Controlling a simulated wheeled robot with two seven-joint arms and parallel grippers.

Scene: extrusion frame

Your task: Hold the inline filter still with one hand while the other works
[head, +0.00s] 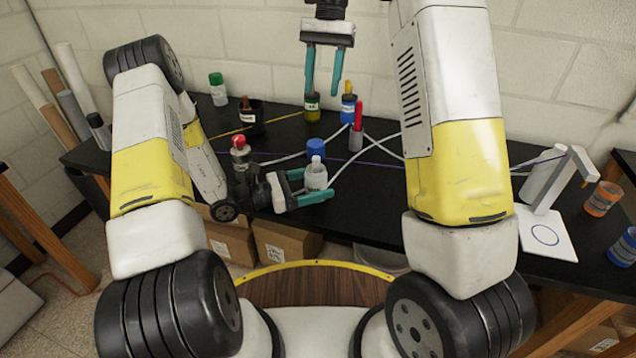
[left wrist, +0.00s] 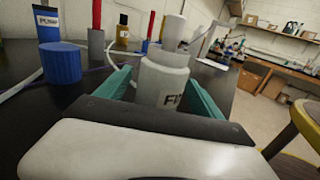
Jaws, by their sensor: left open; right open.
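The inline filter (head: 316,176) is a whitish bottle-shaped body with a narrower top, standing upright on the black bench. It also shows in the left wrist view (left wrist: 165,80), with a partly hidden label starting "FI". My left gripper (head: 311,186) is open, its teal fingers on either side of the filter's lower body. I cannot tell whether they touch it. My right gripper (head: 323,92) is open and empty, pointing down at the back of the bench, above or near a bottle with a yellow label (head: 312,108).
A blue cylinder (head: 315,150) and a red-topped grey piece (head: 356,132) stand behind the filter, among white tubes (head: 352,160). A red-topped container (head: 240,152) stands left. A white stand (head: 548,232) and jars are at right.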

